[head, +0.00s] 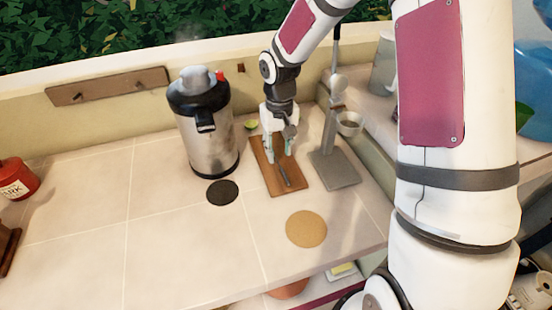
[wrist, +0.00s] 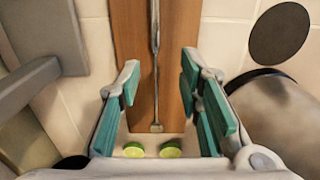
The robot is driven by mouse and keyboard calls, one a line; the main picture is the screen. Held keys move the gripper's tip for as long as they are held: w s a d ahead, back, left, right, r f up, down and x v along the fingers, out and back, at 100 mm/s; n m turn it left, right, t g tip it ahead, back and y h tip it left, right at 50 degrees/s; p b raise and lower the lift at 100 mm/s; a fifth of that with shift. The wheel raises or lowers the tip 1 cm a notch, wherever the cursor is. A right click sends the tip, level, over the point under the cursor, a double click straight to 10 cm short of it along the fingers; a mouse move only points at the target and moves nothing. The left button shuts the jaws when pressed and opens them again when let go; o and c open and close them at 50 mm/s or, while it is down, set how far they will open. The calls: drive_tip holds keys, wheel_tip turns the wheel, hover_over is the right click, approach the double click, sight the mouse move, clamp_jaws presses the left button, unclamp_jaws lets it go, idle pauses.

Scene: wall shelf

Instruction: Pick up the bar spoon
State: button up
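The bar spoon is a thin metal rod lying lengthwise on a brown wooden board (head: 262,168). In the head view part of the bar spoon (head: 285,175) shows just in front of my gripper (head: 280,153), which hangs over the board. In the wrist view the bar spoon (wrist: 155,45) runs from the top edge down to a small flat end, along the middle of the board (wrist: 178,60). My gripper (wrist: 160,82) is open, its teal-padded fingers on either side of the rod in the picture. Nothing is held. How far the fingertips are above the spoon is unclear.
A steel urn (head: 207,140) stands left of the board, a grey stand (head: 335,172) with a small bowl close on its right. A dark disc (head: 222,192) and a cork disc (head: 306,229) lie nearer. Lime halves (wrist: 170,150) lie behind the board. The left counter is mostly clear.

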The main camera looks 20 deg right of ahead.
sight(280, 166)
drive_tip(key=shift+d+f+p, duration=0.15)
drive_tip(key=shift+f+p, duration=0.05)
drive_tip(key=shift+f, duration=1.1)
drive_tip(key=shift+d+f+p, duration=0.15)
drive_tip(key=shift+f+p, duration=0.05)
drive_tip(key=shift+f, duration=1.1)
clamp_jaws()
